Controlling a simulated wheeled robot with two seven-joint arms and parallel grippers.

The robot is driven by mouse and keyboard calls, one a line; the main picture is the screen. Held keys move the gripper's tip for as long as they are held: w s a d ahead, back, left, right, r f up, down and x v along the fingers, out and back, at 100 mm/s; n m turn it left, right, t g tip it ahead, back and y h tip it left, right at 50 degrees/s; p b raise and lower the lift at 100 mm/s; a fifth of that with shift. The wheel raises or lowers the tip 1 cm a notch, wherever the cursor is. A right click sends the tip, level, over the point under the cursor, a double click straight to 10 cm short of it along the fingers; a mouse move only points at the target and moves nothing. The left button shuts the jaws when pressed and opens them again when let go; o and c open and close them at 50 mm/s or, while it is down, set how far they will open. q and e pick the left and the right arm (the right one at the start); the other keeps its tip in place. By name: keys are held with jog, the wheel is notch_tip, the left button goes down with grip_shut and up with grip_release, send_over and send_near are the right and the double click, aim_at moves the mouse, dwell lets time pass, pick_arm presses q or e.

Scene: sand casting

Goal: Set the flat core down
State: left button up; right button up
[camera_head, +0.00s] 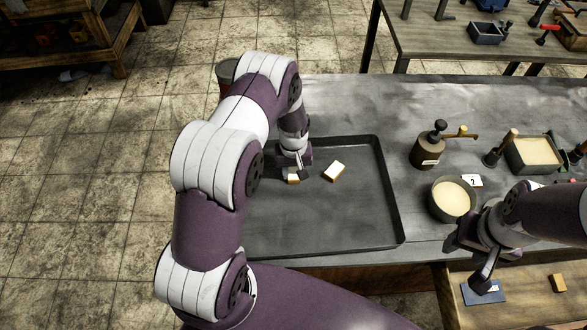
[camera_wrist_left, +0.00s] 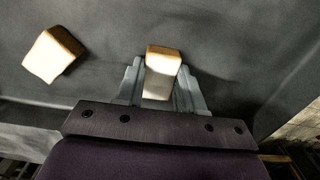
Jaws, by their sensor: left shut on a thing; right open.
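My left gripper (camera_head: 294,173) is low over the dark tray (camera_head: 340,225), shut on a small cream block, the flat core (camera_head: 293,178). In the left wrist view the core (camera_wrist_left: 162,72) sits between the two grey fingers (camera_wrist_left: 160,85). The tray surface lies just beyond it; I cannot tell whether the core touches it. A second cream block (camera_head: 334,171) lies on the tray to the right of the held one, and shows at the upper left of the left wrist view (camera_wrist_left: 53,54). My right gripper (camera_head: 476,262) is open near the table's front right edge.
A round pot of pale sand (camera_head: 452,199), a dark bottle-like can (camera_head: 430,146) and a square sand-filled box (camera_head: 534,154) stand right of the tray. A blue piece (camera_head: 483,292) and a small block (camera_head: 559,283) lie on the lower wooden surface. The tray's front half is clear.

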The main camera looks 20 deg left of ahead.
aim_at(294, 173)
pick_arm(q)
jog(key=o, duration=1.1)
jog(key=shift+c, duration=0.2)
notch_tip(294, 173, up, 12)
jog(key=b, duration=0.1)
jog(key=s+d+r+m, duration=0.2)
jog(key=s+r, duration=0.3)
jog(key=s, duration=0.3)
jog(key=s+d+r+m+t, duration=0.1)
jog(key=s+d+r+m, duration=0.1)
jog(key=s+r, duration=0.3)
jog(key=s+m, duration=0.1)
jog(key=s, duration=0.2)
jog(key=shift+s+d+r+m, duration=0.15)
jog(key=shift+s+d+m, duration=0.2)
jog(key=shift+d+m, duration=0.05)
